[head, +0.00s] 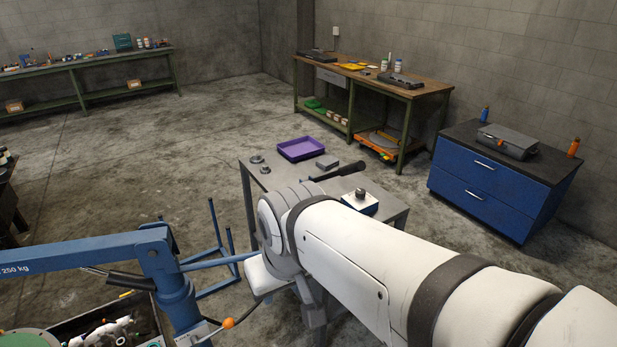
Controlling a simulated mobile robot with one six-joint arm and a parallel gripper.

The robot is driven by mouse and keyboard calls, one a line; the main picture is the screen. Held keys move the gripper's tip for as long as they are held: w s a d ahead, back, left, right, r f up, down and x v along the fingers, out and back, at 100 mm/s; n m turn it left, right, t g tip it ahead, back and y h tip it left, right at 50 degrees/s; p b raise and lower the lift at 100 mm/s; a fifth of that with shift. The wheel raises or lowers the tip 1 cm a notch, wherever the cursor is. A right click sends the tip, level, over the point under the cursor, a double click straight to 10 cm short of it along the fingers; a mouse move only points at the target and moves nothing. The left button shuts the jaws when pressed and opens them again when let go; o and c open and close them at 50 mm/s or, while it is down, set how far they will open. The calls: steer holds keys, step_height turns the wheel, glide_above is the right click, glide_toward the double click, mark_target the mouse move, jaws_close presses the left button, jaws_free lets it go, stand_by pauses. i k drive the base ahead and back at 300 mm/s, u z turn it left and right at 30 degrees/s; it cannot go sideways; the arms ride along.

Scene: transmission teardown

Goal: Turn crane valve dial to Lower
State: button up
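The blue crane (176,288) stands at the lower left. Its boom, marked 250 kg, runs to the left edge. A black-gripped handle (118,278) sticks out to the left below the boom. A lever with an orange knob (228,322) and a pale label plate show low on the mast, close to the bottom edge. I cannot make out the valve dial or its setting. My white arm crosses from the lower right, and its far end hangs down just right of the crane. I cannot make out my gripper's fingers or whether they touch anything.
A grey table (388,207) with a purple tray (301,149) and small parts stands behind my arm. A box of parts (150,318) lies below the boom. A blue cabinet (478,190) and workbenches (428,91) line the walls. The floor at centre left is clear.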

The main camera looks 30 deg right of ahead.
mark_target(360, 194)
steer(key=u, duration=0.55)
steer(key=k, duration=0.9)
steer(key=z, duration=1)
steer(key=i, duration=1.5)
